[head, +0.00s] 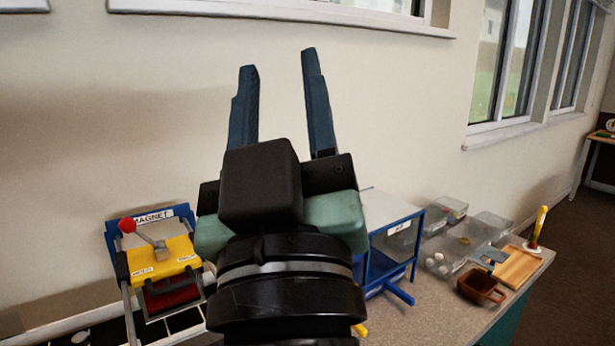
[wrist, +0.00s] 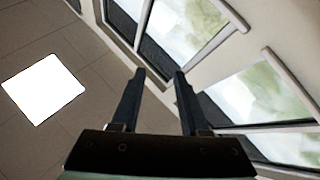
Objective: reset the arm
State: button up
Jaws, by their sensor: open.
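My gripper (head: 280,85) is raised in the middle of the head view, with its two blue fingers pointing up and apart. It is open, and nothing is between the fingers. In the wrist view my gripper (wrist: 154,75) shows the same open, empty fingers against the windows, wall and ceiling. My arm and gripper hide part of the bench top behind them.
A yellow and blue device marked MAGNET (head: 160,255) with a red-knobbed lever stands at the left. A blue-framed box (head: 392,238) is right of my arm. Clear bins (head: 440,262), a brown container (head: 481,287) and a wooden tray (head: 517,267) are farther right.

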jog(key=s+d+r+m+t+h+p, duration=0.1)
jog(key=s+r+m+p, duration=0.1)
jog(key=r+p, duration=0.6)
jog(key=s+d+r+m+t+h+p, duration=0.1)
jog(key=s+r+m+p, duration=0.1)
jog(key=r+p, duration=0.6)
notch_tip(320, 180, up, 5)
jog(key=shift+s+f, duration=0.1)
jog(key=shift+s, duration=0.05)
jog(key=shift+f, duration=0.1)
